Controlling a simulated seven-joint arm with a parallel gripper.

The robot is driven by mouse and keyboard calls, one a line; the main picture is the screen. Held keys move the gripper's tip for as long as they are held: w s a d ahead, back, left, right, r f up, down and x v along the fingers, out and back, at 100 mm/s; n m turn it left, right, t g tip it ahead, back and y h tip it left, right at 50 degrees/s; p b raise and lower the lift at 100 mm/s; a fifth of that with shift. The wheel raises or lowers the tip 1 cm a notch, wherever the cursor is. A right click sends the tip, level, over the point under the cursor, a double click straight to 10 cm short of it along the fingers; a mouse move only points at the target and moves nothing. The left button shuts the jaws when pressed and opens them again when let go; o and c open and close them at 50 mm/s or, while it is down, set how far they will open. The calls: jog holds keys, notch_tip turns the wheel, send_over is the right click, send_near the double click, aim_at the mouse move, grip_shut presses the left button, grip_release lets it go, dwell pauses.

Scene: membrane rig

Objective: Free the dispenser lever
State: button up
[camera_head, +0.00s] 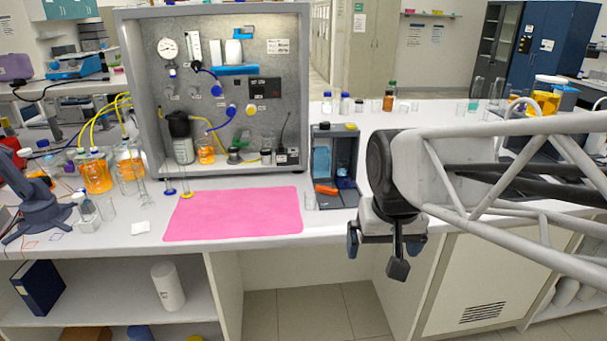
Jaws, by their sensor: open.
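A dark grey open-fronted box (352,158) stands on the bench right of the metal rig, and it may be the dispenser. An orange-red piece (326,189) lies low inside it, with small blue parts beside it. I cannot tell which part is the lever. My gripper (384,246) hangs in front of the bench edge, to the right of and nearer than the box. It is open, with nothing visible between its fingers, and apart from the box.
The metal rig (150,100) with gauge, valves and tubing stands behind a bare pink mat (233,214). Orange-filled bottles (96,176) and glassware crowd the left. A small beaker (309,201) stands close beside the box. Bottles line the back of the bench.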

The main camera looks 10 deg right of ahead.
jog(key=w+r+m, duration=0.1)
jog(key=w+r, duration=0.1)
jog(key=w, duration=1.3)
jog(key=m+g, duration=0.2)
jog(key=m, duration=0.2)
send_over(326, 189)
notch_tip(326, 189, down, 17)
jog(key=shift+f, duration=0.1)
jog(key=shift+f, duration=0.1)
jog(key=shift+f, duration=3.8)
